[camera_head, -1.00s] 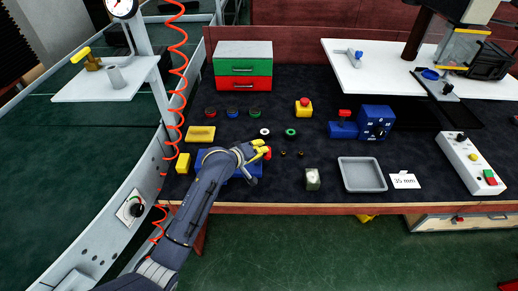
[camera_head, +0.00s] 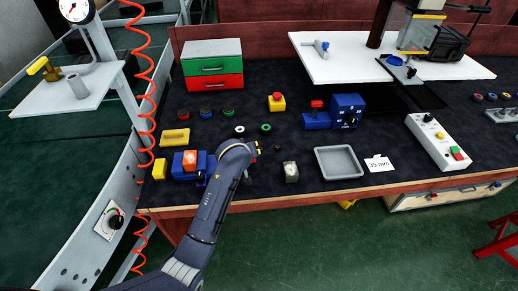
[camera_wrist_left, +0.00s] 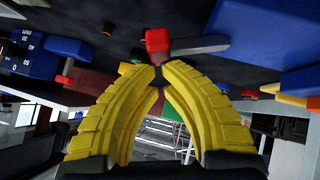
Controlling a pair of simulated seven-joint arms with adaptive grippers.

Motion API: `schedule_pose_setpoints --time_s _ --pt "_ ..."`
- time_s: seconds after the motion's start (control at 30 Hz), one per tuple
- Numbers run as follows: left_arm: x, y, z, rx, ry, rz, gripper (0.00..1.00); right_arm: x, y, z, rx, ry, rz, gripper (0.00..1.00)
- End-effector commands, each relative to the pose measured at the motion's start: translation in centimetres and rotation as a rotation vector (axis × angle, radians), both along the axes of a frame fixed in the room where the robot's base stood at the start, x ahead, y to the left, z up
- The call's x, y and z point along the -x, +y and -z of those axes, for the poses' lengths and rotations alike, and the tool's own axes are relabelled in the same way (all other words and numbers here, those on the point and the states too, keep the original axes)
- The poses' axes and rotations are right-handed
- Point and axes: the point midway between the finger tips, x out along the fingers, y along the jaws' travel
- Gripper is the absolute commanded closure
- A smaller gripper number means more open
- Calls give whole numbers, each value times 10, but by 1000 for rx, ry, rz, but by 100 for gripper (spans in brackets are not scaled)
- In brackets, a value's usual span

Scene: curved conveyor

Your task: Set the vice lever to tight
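The blue vice (camera_head: 182,170), with an orange-red block (camera_head: 190,158) in it, sits at the bench's front left; my left arm covers its right part. In the left wrist view a grey lever (camera_wrist_left: 200,45) with a red knob (camera_wrist_left: 157,39) sticks out from a blue body (camera_wrist_left: 262,32). My left gripper (camera_head: 257,148) is right of the vice. In the wrist view its yellow fingertips (camera_wrist_left: 159,76) are together, with nothing seen between them, and the red knob shows just beyond them. I cannot tell whether they touch it. My right gripper is not in view.
A grey tray (camera_head: 318,165), a small metal block (camera_head: 291,172) and a "35 mm" card (camera_head: 379,163) lie to the right. A yellow block (camera_head: 159,169) stands left of the vice. Behind are a blue dial box (camera_head: 346,110) and a red-green drawer unit (camera_head: 211,71).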

Motion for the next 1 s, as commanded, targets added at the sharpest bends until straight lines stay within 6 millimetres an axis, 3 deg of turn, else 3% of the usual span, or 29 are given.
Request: schedule_pose_setpoints --time_s 0.2,0.73,0.87,1.0 --pt "1 10 1 -22 3 -17 100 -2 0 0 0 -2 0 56" --pt "3 10 -1 -20 2 -17 100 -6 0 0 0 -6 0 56" --pt "13 12 -7 -19 4 -19 100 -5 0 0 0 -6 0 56" --pt "36 15 -6 -21 5 -19 100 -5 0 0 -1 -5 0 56"
